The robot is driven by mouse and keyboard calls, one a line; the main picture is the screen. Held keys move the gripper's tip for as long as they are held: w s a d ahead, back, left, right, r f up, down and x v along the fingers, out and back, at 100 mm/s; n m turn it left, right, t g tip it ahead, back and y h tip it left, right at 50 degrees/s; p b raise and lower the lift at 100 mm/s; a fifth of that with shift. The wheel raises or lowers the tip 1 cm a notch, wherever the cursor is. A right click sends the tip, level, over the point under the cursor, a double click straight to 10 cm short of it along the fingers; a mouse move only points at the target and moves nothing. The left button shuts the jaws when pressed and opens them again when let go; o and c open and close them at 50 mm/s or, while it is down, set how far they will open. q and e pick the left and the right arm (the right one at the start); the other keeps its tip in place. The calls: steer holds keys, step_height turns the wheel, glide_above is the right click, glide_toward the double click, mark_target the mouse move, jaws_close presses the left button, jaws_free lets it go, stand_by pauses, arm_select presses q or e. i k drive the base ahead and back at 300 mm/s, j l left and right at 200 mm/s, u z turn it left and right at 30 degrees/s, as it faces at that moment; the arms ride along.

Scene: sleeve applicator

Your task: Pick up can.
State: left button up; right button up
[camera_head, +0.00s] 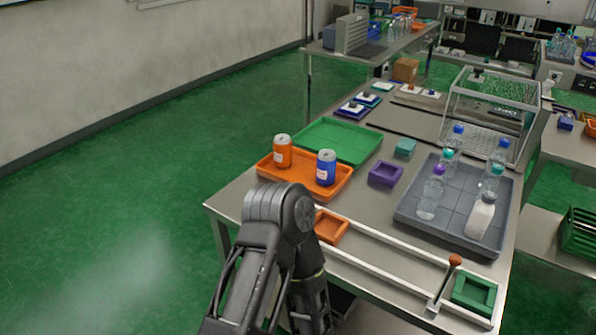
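Two cans stand upright in an orange tray (296,190) on the metal table. One is an orange can (283,152) at the left of the tray. The other is a blue can (326,168) at its right. Both have pale lids and white label patches. One of my arms rises from the bottom, and its bent joint is just in front of the orange tray. I cannot tell the fingertips of either gripper. No gripper is seen touching a can.
A green tray (340,139) lies behind the orange one. A grey tray (408,209) with several bottles is at the right. Small purple (385,174) and orange (331,227) holders sit nearby. A white rail (385,272) runs along the front edge.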

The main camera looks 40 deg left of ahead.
mark_target(282, 144)
steer(key=j, duration=1.4)
steer(key=i+j, duration=0.1)
steer(key=j, duration=1.35)
